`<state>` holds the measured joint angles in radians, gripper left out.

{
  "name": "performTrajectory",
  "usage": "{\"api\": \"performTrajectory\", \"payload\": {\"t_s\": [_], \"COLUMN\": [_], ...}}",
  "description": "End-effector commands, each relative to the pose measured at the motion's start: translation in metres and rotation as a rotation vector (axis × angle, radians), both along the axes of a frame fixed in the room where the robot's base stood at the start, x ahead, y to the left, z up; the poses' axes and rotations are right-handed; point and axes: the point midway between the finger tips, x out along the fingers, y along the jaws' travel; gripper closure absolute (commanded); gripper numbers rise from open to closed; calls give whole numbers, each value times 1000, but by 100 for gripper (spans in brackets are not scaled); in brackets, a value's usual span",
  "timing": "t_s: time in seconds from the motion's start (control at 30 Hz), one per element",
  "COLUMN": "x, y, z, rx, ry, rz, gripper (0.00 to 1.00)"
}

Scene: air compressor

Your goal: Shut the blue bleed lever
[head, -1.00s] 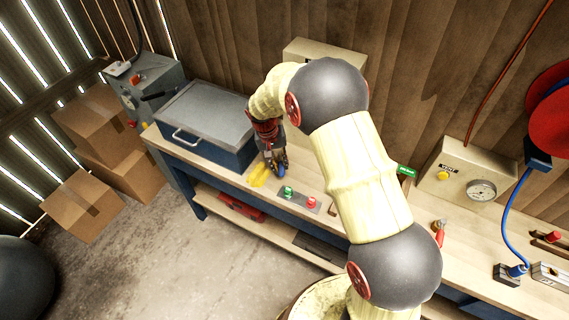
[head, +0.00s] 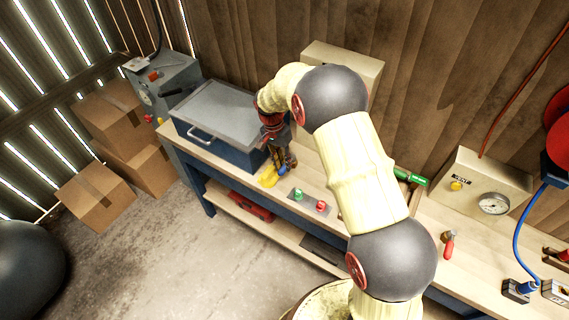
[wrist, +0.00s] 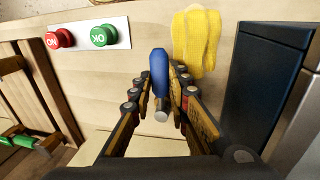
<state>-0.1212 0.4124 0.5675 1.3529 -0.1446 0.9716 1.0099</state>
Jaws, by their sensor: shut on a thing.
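My gripper (head: 281,163) reaches down over the front of the workbench, just right of the blue chest. In the wrist view its fingers (wrist: 165,78) are shut on a blue handle (wrist: 159,72) with a silver metal end (wrist: 162,113) pointing toward the camera. The blue handle also shows as a small blue spot at the fingertips in the head view (head: 282,169). Whether this handle is the bleed lever, or is fixed to anything, I cannot tell, because the fingers hide its sides.
Yellow gloves (wrist: 196,40) lie close beside the fingers. A plate with green (head: 298,194) and red (head: 321,206) buttons is nearby. The blue chest (head: 212,142) stands left of the gripper. A gauge box (head: 475,185) and red-handled tool (head: 449,243) are further right.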

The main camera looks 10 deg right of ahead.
Motion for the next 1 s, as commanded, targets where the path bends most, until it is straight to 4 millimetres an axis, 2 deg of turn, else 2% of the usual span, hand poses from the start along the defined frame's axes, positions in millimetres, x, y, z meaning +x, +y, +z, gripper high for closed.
{"api": "performTrajectory", "payload": {"t_s": [0.33,0.37,0.6,0.7,1.0], "x": [2,2,1,1,1], "y": [1,1,1,0,0], "z": [2,2,1,1,1], "rx": [2,2,2,2,1], "ry": [-5,-5,-4,-3,-2], "rz": [-6,-6,-4,-4,-3], "gripper": [100,82,68,64,64]}}
